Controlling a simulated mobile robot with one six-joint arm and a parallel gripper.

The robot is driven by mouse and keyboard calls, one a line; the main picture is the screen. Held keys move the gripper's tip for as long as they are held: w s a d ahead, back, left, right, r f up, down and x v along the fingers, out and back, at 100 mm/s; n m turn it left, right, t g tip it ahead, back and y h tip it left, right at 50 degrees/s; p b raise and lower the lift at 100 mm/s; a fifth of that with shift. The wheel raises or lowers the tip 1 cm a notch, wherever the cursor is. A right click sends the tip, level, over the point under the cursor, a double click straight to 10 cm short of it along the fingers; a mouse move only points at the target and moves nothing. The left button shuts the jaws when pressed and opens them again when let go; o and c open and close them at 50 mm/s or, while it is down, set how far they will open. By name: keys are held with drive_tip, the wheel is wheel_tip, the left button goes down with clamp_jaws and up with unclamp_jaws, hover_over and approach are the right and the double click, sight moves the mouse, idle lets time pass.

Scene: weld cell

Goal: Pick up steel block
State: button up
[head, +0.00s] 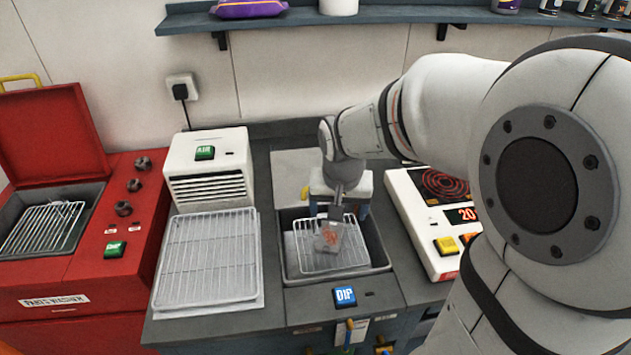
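A small grey block (328,238) with a reddish patch, apparently the steel block, shows over the wire rack (308,258) in the dip tank (290,270). My gripper (334,214) points down over this tank, with its narrow grey end directly above the block and overlapping its top edge in the head view. The fingers are small and seen nearly edge-on, so I cannot tell whether they are open or closed on the block. I also cannot tell whether the block rests on the rack or hangs just above it.
A wire drying rack (205,262) lies left of the tank, before a white air unit (208,165). A red parts washer (45,275) stands open at far left. A hot plate (440,215) reading 20 is on the right. A shelf (290,18) runs above.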

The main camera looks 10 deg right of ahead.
drive_tip(key=m+b, duration=0.1)
drive_tip(key=m, duration=0.1)
approach(330, 236)
drive_tip(key=shift+w+a+f+g, duration=0.15)
drive_tip(key=shift+w+a+g, duration=0.25)
drive_tip(key=shift+w, duration=0.15)
drive_tip(key=shift+w+d+f+p, duration=0.15)
drive_tip(key=shift+f+p, duration=0.05)
drive_tip(key=shift+f, duration=1.1)
drive_tip(key=shift+w+d+f+p, duration=0.1)
drive_tip(key=shift+d+f+p, duration=0.15)
drive_tip(key=shift+f, duration=1.05)
drive_tip(key=shift+w+d+f+p, duration=0.1)
drive_tip(key=shift+w+f+p, duration=0.1)
drive_tip(key=shift+f, duration=1.1)
drive_tip(key=shift+c, duration=0.2)
drive_tip(key=shift+r, duration=0.1)
clamp_jaws()
